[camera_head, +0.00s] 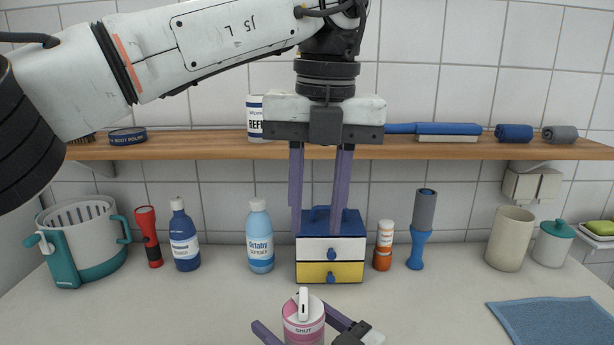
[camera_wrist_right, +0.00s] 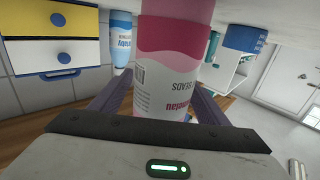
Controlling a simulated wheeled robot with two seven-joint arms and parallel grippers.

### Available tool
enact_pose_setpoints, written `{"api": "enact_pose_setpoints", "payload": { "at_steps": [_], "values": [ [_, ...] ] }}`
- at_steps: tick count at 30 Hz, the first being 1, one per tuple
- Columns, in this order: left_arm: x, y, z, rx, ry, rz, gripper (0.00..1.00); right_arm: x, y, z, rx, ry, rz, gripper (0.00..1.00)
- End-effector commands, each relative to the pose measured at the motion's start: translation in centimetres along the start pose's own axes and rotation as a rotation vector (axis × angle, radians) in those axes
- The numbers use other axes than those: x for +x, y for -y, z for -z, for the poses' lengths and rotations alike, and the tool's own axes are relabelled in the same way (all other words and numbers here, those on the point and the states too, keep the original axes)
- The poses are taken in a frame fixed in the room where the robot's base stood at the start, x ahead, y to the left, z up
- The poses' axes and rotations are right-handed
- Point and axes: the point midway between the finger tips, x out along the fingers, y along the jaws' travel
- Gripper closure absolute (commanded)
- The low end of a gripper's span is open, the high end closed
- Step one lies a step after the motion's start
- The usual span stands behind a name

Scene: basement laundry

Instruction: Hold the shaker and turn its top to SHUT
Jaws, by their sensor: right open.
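The shaker (camera_head: 303,334) stands upright at the bottom of the head view, pink and white, its lower part cut off by the frame edge. The word SHUT shows on its near side, and a white raised bar (camera_head: 303,303) on its top runs front to back above that word. My right gripper (camera_head: 292,316) is open with a finger on each side of the shaker; the shaker (camera_wrist_right: 163,95) fills the middle of the right wrist view between the fingers. My left gripper (camera_head: 316,234) points down, open and empty, above and behind the shaker.
A small drawer box (camera_head: 330,248) stands behind the left gripper's fingers. Bottles (camera_head: 260,240) and a red torch (camera_head: 149,238) stand left of it, an orange-white container (camera_head: 384,246) right. A wooden shelf (camera_head: 220,150) crosses the wall. A blue cloth (camera_head: 555,320) lies at right.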

Motion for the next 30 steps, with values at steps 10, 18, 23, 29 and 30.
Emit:
{"api": "enact_pose_setpoints", "payload": {
  "at_steps": [10,18,23,29,30],
  "values": [
    [0.0,0.0,0.0,0.0,0.0,0.0,0.7,-5.4,-0.1,-0.2,-0.002,0.006,-0.001,0.31],
    [0.0,0.0,0.0,0.0,0.0,0.0,0.7,-10.4,0.0,-0.2,-0.002,0.004,-0.001,0.31],
    [0.0,0.0,0.0,0.0,0.0,0.0,0.7,-11.7,0.0,0.0,-0.001,0.001,-0.001,0.31],
    [0.0,0.0,0.0,0.0,0.0,0.0,0.7,-12.0,0.0,0.0,0.001,-0.001,0.0,0.31],
    [0.0,0.0,0.0,0.0,0.0,0.0,0.7,-12.0,0.0,0.0,0.001,-0.001,0.0,0.31]
  ]
}}
